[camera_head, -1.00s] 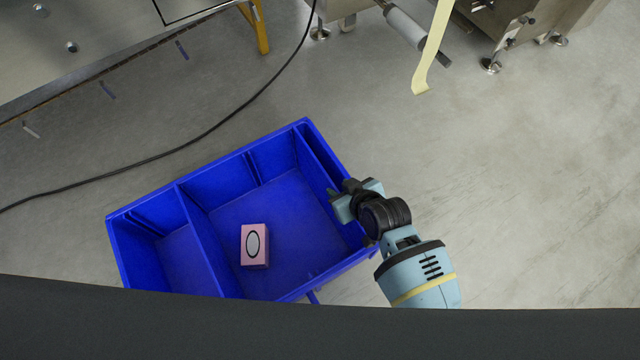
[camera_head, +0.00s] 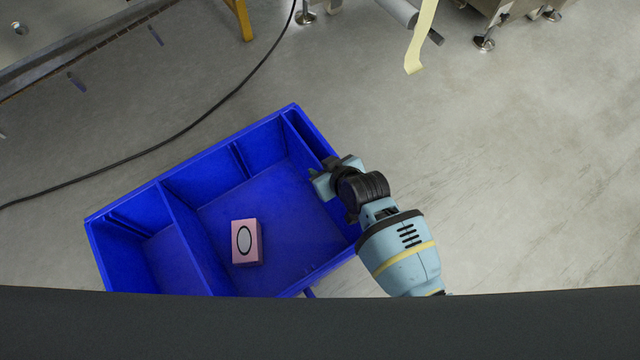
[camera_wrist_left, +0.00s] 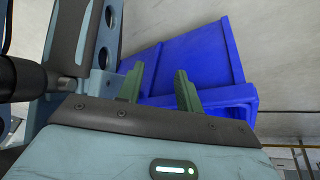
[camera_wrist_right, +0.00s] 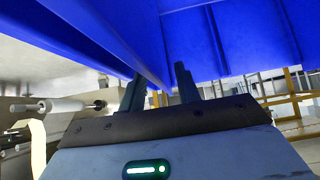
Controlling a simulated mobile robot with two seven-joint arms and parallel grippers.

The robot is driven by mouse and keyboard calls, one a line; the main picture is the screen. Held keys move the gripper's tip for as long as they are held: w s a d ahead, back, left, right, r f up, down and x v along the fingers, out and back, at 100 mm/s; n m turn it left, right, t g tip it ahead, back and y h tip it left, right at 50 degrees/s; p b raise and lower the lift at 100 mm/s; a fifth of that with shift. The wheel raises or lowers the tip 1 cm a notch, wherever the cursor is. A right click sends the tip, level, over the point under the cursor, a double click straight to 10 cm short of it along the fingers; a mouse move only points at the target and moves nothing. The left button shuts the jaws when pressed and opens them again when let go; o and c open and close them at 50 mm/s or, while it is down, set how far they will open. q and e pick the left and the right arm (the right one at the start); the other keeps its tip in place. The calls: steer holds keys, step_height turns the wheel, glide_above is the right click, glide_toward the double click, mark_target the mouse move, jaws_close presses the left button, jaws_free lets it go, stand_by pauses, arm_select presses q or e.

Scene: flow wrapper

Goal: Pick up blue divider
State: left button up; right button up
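A blue bin (camera_head: 127,211) with inner walls stands on the floor in the head view. One blue divider (camera_head: 188,237) crosses it left of the middle. A second blue divider (camera_head: 305,152) stands close to the right side wall, leaving a narrow slot. My right gripper (camera_head: 318,180) is at the right side of the bin, over this divider and wall. In the right wrist view, its fingers are apart, with a blue panel edge (camera_wrist_right: 140,62) running down between them; contact is unclear. My left gripper (camera_wrist_left: 160,80) is open and empty, with blue bin walls beyond it.
A pink box (camera_head: 246,242) with a dark oval lies in the bin's large compartment. A black cable (camera_head: 190,130) runs over the floor behind the bin. A metal table (camera_head: 75,45) is at the upper left, and machine feet stand at the top. Floor at right is clear.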

steer(key=shift+b+x, duration=0.35)
steer(key=shift+x, duration=0.6)
jaws_close()
stand_by(0.7)
